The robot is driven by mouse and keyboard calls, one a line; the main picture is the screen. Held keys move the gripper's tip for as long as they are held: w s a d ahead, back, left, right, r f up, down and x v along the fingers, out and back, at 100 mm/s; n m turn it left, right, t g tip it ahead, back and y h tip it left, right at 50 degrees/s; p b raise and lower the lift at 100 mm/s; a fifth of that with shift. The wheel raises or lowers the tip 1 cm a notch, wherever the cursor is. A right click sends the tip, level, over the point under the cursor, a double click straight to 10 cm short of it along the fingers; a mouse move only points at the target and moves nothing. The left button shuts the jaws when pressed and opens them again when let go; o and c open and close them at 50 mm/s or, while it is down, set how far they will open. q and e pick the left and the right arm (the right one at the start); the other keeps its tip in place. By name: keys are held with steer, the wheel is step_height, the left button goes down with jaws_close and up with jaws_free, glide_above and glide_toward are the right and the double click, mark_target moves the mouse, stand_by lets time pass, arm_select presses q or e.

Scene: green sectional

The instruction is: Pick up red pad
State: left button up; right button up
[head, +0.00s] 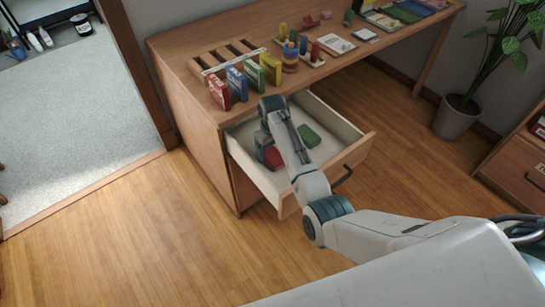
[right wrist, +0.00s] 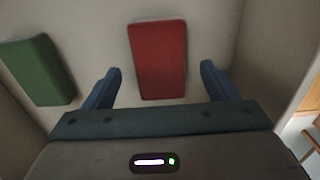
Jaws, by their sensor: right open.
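The red pad (right wrist: 158,58) is a flat rectangular block lying in the open drawer. In the right wrist view it lies between and just beyond the two blue fingers of my right gripper (right wrist: 160,88), which is open and empty. In the head view the red pad (head: 273,158) shows partly, with my right gripper (head: 264,145) over it and hiding some of it. A green pad (right wrist: 38,70) lies in the same drawer, apart from the red one; it also shows in the head view (head: 308,136). My left gripper is not in view.
The drawer (head: 352,154) has pale walls around the pads and a dark handle at its front. The wooden desk (head: 180,62) above holds upright coloured boxes, a slotted rack and toys. A potted plant (head: 456,115) stands at right. The floor in front is clear.

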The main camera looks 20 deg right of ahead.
mark_target(273, 154)
steer(key=shift+f, duration=0.95)
steer(key=shift+c, duration=0.4)
steer(key=c, duration=1)
steer(key=shift+r, duration=0.15)
step_height(273, 154, up, 10)
steer(key=shift+f, duration=0.1)
steer(key=shift+o, duration=1)
steer(key=shift+c, duration=0.6)
